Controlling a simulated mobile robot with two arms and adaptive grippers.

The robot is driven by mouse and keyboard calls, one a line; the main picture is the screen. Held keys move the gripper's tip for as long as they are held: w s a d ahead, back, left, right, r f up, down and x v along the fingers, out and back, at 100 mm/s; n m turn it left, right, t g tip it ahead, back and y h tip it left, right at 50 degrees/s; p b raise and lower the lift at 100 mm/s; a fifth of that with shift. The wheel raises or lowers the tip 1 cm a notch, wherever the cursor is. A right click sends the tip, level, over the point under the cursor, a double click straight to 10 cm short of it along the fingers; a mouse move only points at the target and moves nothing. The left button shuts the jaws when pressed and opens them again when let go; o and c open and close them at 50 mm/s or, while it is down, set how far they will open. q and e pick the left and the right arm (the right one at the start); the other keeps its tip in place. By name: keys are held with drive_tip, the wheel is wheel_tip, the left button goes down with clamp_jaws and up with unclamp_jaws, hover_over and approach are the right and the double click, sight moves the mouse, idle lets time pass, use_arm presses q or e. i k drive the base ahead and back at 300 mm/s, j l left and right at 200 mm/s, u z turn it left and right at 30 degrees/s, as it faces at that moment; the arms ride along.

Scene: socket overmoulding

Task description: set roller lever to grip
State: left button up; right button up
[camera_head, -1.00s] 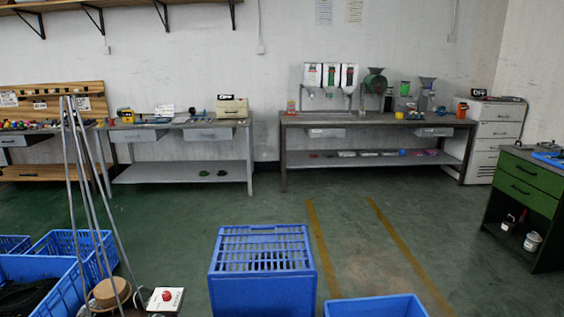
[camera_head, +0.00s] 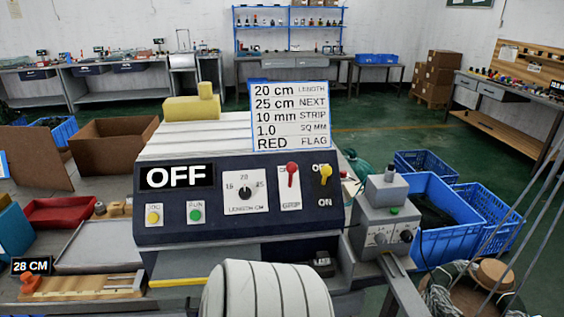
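A machine with a dark blue front panel (camera_head: 235,220) stands close in front of me in the head view. Its red-knobbed lever (camera_head: 292,170) sits on a white plate whose lower label (camera_head: 291,207) appears to read GRIP. The knob is at the top of the plate, away from that label. To its right is a yellow-knobbed lever (camera_head: 326,172), up near OFF, with ON below. The display (camera_head: 176,177) reads OFF. Neither of my grippers is in view.
A length dial (camera_head: 245,191), yellow button (camera_head: 153,217) and green button (camera_head: 196,214) share the panel. A settings card (camera_head: 290,115) stands on top. A white striped roll (camera_head: 267,290) is in front. A grey box (camera_head: 390,230) with knobs stands at right, beside blue crates (camera_head: 440,225).

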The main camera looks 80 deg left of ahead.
sight(291, 168)
drive_tip(key=j+u, duration=0.15)
drive_tip(key=u, duration=2.3)
